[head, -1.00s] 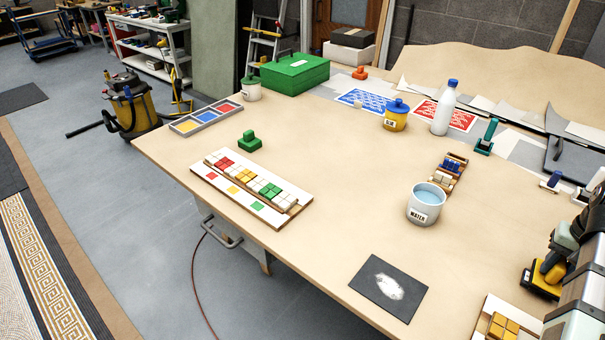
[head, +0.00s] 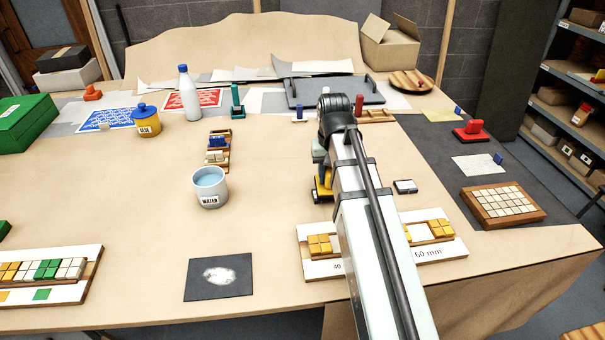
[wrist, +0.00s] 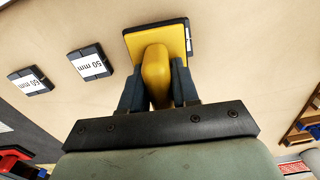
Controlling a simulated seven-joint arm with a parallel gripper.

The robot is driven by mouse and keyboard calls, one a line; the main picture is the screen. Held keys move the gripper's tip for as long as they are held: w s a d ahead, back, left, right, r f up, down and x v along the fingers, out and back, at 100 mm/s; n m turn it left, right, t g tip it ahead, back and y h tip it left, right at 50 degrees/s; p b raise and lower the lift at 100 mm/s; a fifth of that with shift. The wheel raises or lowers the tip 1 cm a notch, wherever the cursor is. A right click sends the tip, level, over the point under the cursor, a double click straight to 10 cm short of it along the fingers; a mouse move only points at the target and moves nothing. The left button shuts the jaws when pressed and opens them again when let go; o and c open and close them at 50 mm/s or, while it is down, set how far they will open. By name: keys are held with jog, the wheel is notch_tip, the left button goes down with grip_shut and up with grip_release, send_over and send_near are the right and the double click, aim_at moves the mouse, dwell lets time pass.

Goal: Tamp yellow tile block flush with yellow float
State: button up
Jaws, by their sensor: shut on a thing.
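The yellow float (head: 323,186) has a yellow top plate on a dark base. In the wrist view my gripper (wrist: 158,88) is shut on the yellow handle of the float (wrist: 178,42). The arm hides most of the gripper in the head view. Yellow tile blocks lie on a white board at the table's front: one group (head: 320,245) left of my arm, others (head: 440,228) right of it. The arm covers the board's middle. The float is behind the board, over bare tabletop; I cannot tell whether it touches the table.
Dark spacers labelled 50 mm (wrist: 90,62) and 60 mm (wrist: 30,81) lie beside the float. A water pot (head: 210,188) and a tile rack (head: 217,150) stand to the left. A tiled wooden tray (head: 502,204) sits at right. Bare table lies between pot and arm.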

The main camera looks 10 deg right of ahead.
jog(key=shift+m, duration=0.6)
jog(key=w+a, duration=0.1)
jog(key=w, duration=0.1)
jog(key=w+a+r, duration=0.1)
jog(key=w, duration=0.2)
jog(key=w+a+r, duration=0.1)
jog(key=w+a, duration=0.1)
jog(key=w, duration=0.1)
jog(key=shift+r, duration=0.1)
jog(key=w+a+r+n, duration=0.15)
jog(key=w+a, duration=0.25)
jog(key=a, duration=0.7)
jog(key=w+a+r+n, duration=0.1)
jog(key=w+a+r, duration=0.15)
jog(key=a, duration=0.75)
jog(key=a+n, duration=0.2)
jog(key=a, duration=1.1)
jog(key=n, duration=0.7)
send_over(7, 271)
jog(key=shift+w+a+f+m, duration=0.1)
jog(key=shift+f+m, duration=0.15)
jog(key=shift+f, duration=1.45)
jog(key=shift+f, duration=0.85)
